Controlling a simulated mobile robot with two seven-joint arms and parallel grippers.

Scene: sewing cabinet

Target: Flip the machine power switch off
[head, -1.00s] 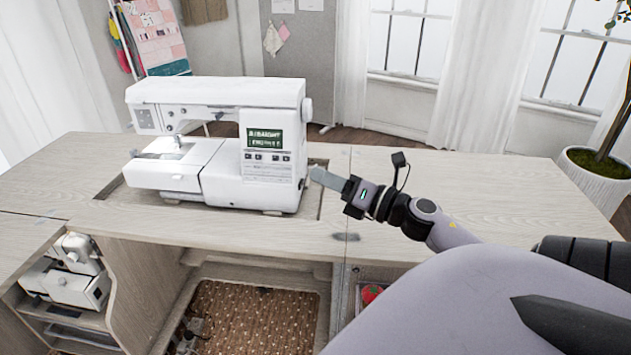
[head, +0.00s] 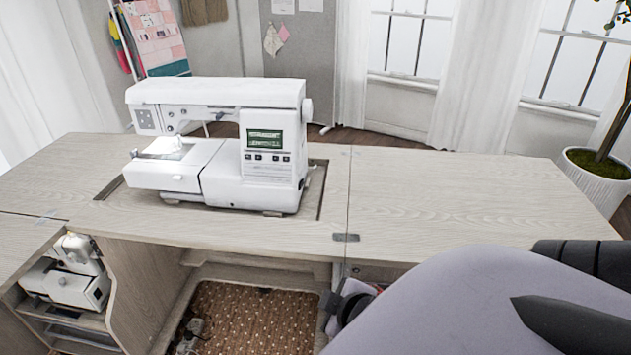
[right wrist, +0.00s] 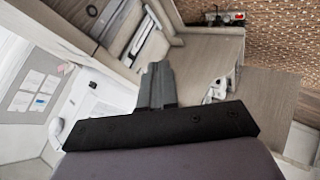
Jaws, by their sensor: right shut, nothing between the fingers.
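The white sewing machine (head: 215,140) stands in the recess of the table in the head view. Its display (head: 265,139) shows green with text, and a light glows by the needle. I cannot make out a power switch on the machine; its right end shows only a handwheel (head: 307,110). My right gripper (right wrist: 157,72) is shut and empty in the right wrist view. It is below the tabletop, by the front opening of the cabinet, mostly hidden behind my arm in the head view. A power strip (right wrist: 222,19) with a red spot lies near the woven mat. My left gripper is not in view.
The wooden table (head: 440,205) is clear right of the machine. Its front edge is above my gripper. A smaller white machine (head: 75,285) sits in the left cabinet. The knee space below has a patterned mat (head: 250,320). A potted plant (head: 595,180) stands at right.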

